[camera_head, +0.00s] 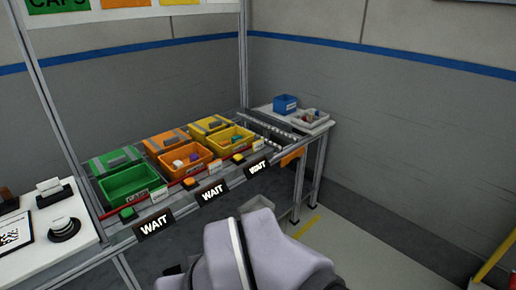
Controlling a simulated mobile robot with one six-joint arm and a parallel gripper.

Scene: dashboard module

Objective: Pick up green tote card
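A green tote (112,190) stands at the left end of the row on the rack and looks empty. A small light card (138,199) with lettering, apparently CAPS, is at its front right. A small green block or button (127,213) sits on the front ledge below the tote. My gripper is not in view. Only a pale grey-purple link of my arm shows at the bottom centre, well below and right of the tote.
Orange (202,165) and yellow (246,143) totes holding small items stand to the right, with lidded bins behind. Black WAIT signs (154,223) line the front edge. A white table (58,246) is at left. A blue bin (285,104) is at far right. Floor at right is mostly clear.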

